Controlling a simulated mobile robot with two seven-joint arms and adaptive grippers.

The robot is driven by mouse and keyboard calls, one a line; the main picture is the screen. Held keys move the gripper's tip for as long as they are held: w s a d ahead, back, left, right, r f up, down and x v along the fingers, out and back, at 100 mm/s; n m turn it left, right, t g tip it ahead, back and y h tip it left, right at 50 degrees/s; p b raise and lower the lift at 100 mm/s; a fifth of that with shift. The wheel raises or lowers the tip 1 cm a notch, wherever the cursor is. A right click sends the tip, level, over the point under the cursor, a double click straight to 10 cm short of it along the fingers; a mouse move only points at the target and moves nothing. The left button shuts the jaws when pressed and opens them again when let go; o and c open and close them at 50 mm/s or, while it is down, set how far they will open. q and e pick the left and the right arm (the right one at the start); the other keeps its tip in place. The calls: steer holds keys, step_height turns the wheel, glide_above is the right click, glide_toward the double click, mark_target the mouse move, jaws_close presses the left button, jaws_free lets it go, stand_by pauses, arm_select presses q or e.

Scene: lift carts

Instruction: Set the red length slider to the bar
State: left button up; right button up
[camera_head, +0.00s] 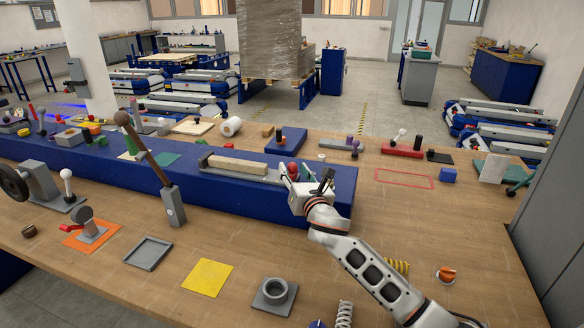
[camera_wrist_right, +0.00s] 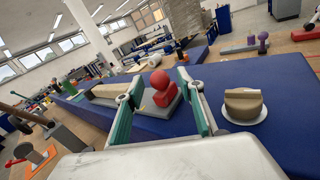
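The red length slider (camera_head: 293,170) has a round knob and stands at the right end of a grey rail on the long blue block. It also shows in the right wrist view (camera_wrist_right: 160,90). A pale wooden bar (camera_head: 237,166) lies along the rail to its left; it shows in the right wrist view too (camera_wrist_right: 105,90). In the head view the slider seems a short way right of the bar's end; a finger partly hides the gap. My right gripper (camera_wrist_right: 159,80) is open at the slider, with its fingers to either side; contact is unclear. My left gripper is not in view.
A beige turn knob (camera_wrist_right: 243,103) on a white disc stands right of the right gripper on the blue block. A tall brown-handled lever (camera_head: 145,152) rises in front of the block at left. A yellow pad (camera_head: 207,277) and grey tray (camera_head: 149,253) lie at the front.

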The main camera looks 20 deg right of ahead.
steer(key=shift+w, duration=1.05)
jaws_close()
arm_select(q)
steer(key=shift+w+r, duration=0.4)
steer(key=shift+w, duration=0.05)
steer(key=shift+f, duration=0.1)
arm_select(e)
steer(key=shift+a, duration=0.1)
